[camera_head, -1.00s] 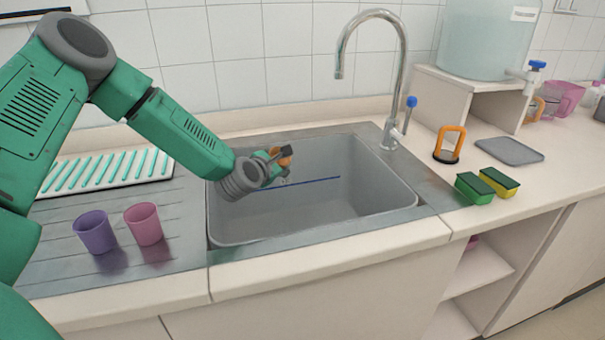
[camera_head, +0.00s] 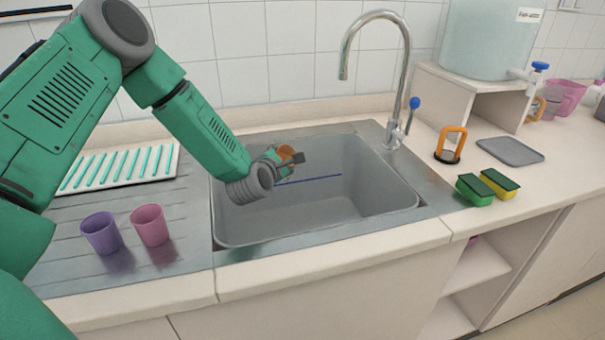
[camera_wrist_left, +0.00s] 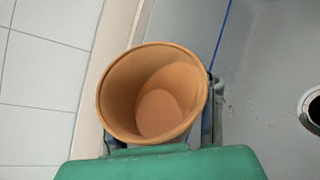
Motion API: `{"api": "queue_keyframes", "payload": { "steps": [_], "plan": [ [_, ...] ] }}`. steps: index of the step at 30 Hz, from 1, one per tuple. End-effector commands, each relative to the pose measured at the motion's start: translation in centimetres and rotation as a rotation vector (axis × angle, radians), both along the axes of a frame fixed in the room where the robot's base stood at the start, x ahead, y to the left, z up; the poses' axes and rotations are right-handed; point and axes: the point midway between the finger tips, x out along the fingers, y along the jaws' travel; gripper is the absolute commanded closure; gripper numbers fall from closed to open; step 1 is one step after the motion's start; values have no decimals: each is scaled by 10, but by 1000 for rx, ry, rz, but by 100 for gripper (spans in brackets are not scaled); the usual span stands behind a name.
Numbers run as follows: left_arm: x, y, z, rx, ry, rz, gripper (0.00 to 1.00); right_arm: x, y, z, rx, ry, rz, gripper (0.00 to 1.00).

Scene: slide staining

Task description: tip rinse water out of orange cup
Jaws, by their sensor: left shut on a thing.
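The orange cup (camera_head: 287,153) is held over the left back part of the grey sink basin (camera_head: 340,205). My left gripper (camera_head: 290,160) is shut on it and hides much of it in the head view. In the left wrist view the orange cup (camera_wrist_left: 150,95) shows its open mouth and inner floor, with no water that I can make out. Its exact tilt is hard to tell. The sink drain (camera_wrist_left: 312,110) is at the right edge of the wrist view. My right gripper is not in view.
A purple cup (camera_head: 102,233) and a pink cup (camera_head: 150,226) stand on the drainboard at left, by a white ribbed rack (camera_head: 120,168). The tap (camera_head: 405,75) rises behind the sink. Sponges (camera_head: 475,190) and an orange-handled item (camera_head: 450,145) are at right.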

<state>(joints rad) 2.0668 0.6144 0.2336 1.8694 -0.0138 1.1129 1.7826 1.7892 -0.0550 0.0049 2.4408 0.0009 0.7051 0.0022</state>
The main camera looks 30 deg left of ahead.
Motion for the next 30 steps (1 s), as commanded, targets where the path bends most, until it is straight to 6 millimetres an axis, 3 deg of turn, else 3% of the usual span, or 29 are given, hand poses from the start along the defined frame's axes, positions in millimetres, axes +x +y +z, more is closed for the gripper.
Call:
{"api": "queue_keyframes", "payload": {
  "steps": [7, 19, 30],
  "plan": [
    [0, -6, 4, 25, -1, -2, 96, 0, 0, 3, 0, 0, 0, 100],
    [0, 3, 4, 69, -1, 0, 97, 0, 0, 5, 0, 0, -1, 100],
    [1, -5, 14, 205, 0, -3, 97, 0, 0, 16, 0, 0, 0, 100]
  ]
}}
